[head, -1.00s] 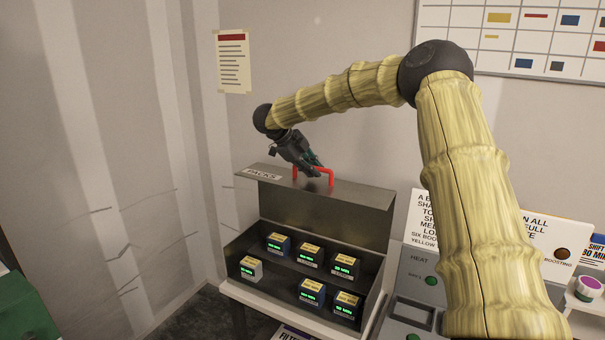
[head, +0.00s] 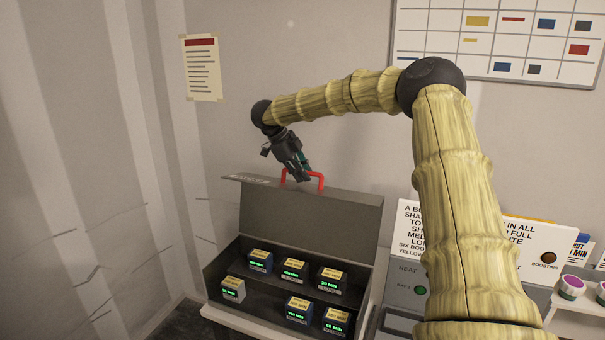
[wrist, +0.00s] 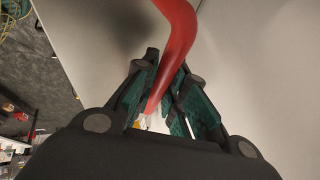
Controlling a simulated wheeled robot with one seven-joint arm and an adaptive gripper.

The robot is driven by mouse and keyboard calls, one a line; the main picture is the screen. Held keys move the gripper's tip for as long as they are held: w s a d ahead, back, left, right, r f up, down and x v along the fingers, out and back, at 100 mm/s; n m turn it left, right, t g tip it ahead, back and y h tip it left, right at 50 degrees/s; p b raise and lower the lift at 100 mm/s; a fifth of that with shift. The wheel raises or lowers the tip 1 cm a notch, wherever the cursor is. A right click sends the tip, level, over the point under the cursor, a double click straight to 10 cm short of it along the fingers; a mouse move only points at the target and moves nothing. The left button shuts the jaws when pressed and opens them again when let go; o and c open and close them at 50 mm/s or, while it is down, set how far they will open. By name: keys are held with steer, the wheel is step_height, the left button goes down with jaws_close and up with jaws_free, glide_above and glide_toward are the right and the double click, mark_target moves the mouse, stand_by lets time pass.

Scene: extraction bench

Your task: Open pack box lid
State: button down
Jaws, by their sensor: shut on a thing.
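The pack box (head: 216,270) is a dark grey box at the centre of the head view. Its lid (head: 340,212) is raised and stands up at the back, with its underside facing me. A red handle (head: 318,180) sits on the lid's edge and also shows large in the wrist view (wrist: 180,35). My gripper (head: 303,172) is at the left part of this handle, its fingers (wrist: 168,105) shut around the red bar. Several small packs with green displays, such as this one (head: 232,288), stand inside the box; the lid hides none of these.
A grey machine panel marked HEAT (head: 405,290) stands close to the right of the box. A white sign (head: 410,222) stands behind it. The wall (head: 290,80) is close behind the lid. A notice (head: 202,68) hangs on it.

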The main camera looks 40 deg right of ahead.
steer(key=c, duration=1.5)
jaws_free()
steer(key=shift+w+a, duration=0.1)
steer(key=shift+a, duration=0.05)
steer(key=shift+o, duration=0.2)
steer(key=shift+a+r, duration=0.1)
steer(key=shift+a, duration=0.05)
steer(key=shift+r, duration=0.1)
steer(key=shift+w+r, duration=0.1)
steer(key=shift+r, duration=0.35)
steer(key=v, duration=1)
steer(key=shift+a+r, duration=0.3)
steer(key=shift+a, duration=0.05)
